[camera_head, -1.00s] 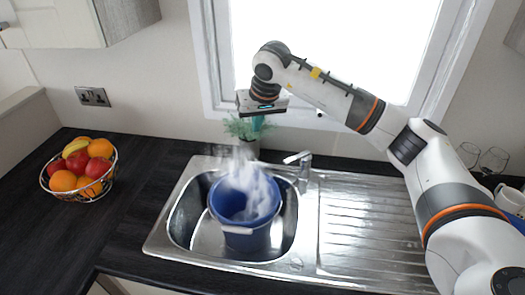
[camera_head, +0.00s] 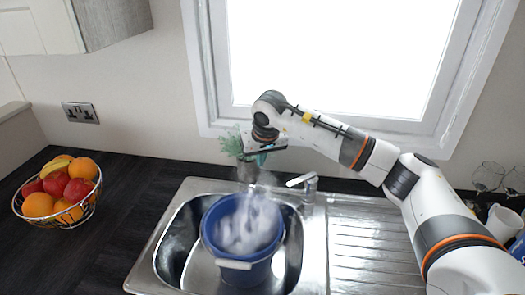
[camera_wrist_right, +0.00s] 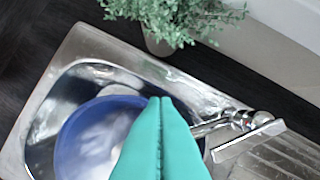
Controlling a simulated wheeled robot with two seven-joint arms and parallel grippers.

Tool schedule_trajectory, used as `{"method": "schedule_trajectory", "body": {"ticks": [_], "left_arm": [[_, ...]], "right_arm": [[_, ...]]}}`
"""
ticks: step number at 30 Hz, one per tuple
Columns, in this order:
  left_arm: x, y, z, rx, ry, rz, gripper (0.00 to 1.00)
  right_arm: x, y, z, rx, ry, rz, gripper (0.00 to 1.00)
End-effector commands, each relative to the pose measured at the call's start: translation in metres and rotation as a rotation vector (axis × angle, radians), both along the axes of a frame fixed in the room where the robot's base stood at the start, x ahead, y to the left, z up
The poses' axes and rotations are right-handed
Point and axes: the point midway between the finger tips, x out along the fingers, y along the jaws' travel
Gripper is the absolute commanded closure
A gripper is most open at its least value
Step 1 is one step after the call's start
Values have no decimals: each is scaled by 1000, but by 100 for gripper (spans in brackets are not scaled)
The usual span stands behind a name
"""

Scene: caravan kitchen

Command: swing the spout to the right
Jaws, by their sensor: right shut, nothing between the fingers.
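The chrome tap (camera_head: 309,190) stands at the back edge of the sink. In the right wrist view its base (camera_wrist_right: 241,121) is right of my fingers, and its spout (camera_wrist_right: 207,128) reaches left toward them. Part of the spout is hidden behind the fingers; I cannot tell whether they touch it. My right gripper (camera_head: 262,160) is above the back of the sink, left of the tap. Its teal fingers (camera_wrist_right: 160,99) are shut with nothing between them. A blue bucket (camera_head: 238,271) stands in the basin under white, blurred water or spray (camera_head: 250,220). My left gripper is not in view.
A potted plant (camera_head: 236,147) stands behind the sink, close to my right gripper. The ribbed drainer (camera_head: 365,235) right of the basin is bare. A fruit basket (camera_head: 58,220) is on the left worktop. Glasses (camera_head: 489,175) and a mug (camera_head: 503,222) stand far right.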

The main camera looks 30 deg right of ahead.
Motion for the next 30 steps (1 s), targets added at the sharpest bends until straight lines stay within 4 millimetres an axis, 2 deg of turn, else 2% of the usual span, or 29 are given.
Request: {"method": "schedule_trajectory", "body": {"ticks": [1,8,12,16,30], "left_arm": [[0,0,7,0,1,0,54],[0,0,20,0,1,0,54],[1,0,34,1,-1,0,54],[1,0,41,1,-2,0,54],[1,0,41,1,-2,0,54]], "right_arm": [[3,0,-9,0,6,0,100],[17,-2,-49,0,4,0,100],[-5,0,-48,-1,1,3,100],[-17,3,-51,-1,1,2,100],[-22,3,-54,0,-1,1,100]]}}
